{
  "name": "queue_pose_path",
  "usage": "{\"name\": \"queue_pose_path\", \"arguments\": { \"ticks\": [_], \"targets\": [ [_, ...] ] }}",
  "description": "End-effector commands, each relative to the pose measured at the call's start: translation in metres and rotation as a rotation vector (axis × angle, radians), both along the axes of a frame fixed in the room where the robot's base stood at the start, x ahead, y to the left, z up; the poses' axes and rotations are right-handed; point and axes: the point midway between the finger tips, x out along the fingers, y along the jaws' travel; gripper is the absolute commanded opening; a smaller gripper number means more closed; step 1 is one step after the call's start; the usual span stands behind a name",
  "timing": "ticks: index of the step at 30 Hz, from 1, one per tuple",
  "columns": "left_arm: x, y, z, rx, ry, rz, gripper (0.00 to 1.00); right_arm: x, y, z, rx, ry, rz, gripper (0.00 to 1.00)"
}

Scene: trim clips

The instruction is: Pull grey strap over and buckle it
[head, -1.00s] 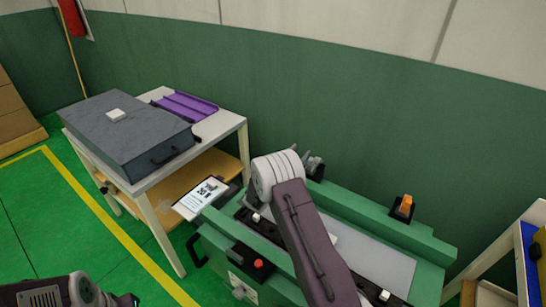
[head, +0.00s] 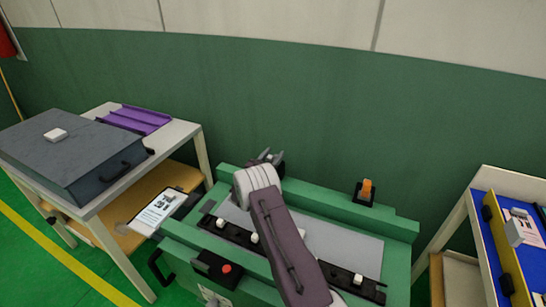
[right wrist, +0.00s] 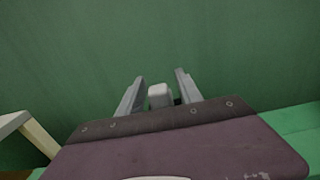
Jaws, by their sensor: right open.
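I cannot make out a grey strap or a buckle in either view. A green bench fixture (head: 400,262) bears a flat grey panel (head: 345,246) and a black strip (head: 240,236) with several small white clips (head: 254,238). My right gripper (head: 268,154) is above the fixture's back left edge, beyond the panel. In the right wrist view its two fingers (right wrist: 157,92) stand apart, with a small pale block (right wrist: 159,97) between them and gaps at its sides. My right arm hides part of the panel and strip. My left gripper is out of view.
An orange switch-like part (head: 366,188) stands on the back rail. A red button (head: 227,268) is at the front. A left table (head: 185,132) carries a grey case (head: 70,160) and purple tray (head: 135,118). A blue-lined shelf (head: 490,205) stands right. The green wall is close behind.

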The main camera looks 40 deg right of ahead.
Motion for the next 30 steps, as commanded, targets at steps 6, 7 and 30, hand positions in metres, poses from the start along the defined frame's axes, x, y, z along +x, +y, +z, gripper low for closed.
{"name": "queue_pose_path", "arguments": {
  "ticks": [6, 7, 30],
  "targets": [
    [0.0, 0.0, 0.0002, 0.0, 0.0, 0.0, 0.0, 0.0, 0.0001, 0.0001, 0.0, 0.0, 0.0, 0.31],
    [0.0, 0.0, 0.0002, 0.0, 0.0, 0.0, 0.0, 0.0001, 0.0003, 0.0, 0.0, 0.0, 0.0, 0.22],
    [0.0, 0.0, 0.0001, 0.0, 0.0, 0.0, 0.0, -0.0002, 0.0004, -0.0004, 0.001, 0.0, 0.0, 0.0]
  ]
}}
